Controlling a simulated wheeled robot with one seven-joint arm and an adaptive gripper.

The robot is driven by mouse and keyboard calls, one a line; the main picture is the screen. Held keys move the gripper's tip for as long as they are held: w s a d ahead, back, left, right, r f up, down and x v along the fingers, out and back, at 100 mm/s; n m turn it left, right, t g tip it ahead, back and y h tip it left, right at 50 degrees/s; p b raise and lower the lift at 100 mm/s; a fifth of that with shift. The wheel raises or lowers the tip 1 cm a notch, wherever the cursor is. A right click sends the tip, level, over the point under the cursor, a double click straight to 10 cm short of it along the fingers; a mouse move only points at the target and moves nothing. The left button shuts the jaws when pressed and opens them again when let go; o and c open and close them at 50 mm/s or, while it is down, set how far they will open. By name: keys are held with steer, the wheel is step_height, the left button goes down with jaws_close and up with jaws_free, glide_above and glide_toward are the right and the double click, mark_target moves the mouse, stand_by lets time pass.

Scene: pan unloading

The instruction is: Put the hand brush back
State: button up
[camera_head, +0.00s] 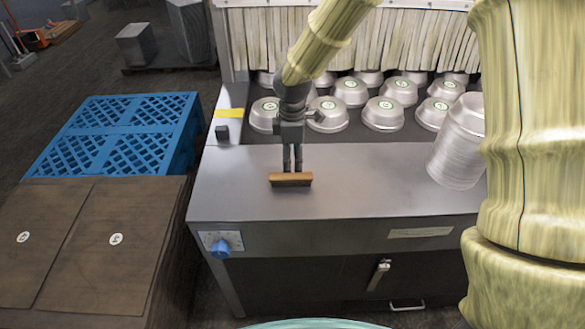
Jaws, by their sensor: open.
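The hand brush (291,179) is a small wooden-backed brush with dark bristles below. It rests on the grey metal top (400,185) near its front left part. My gripper (291,170) points down right above the brush, its fingertips at or just behind the wooden back. The fingers are open. I cannot tell whether they touch the brush.
Several upturned metal pans (384,114) stand behind, before a strip curtain (420,45). A stack of pans (458,145) stands at the right, partly behind my arm. Blue pallets (125,125) and brown boxes (75,245) are at left. The metal top around the brush is clear.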

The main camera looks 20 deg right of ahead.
mark_target(293, 175)
steer(key=shift+r, duration=1.7)
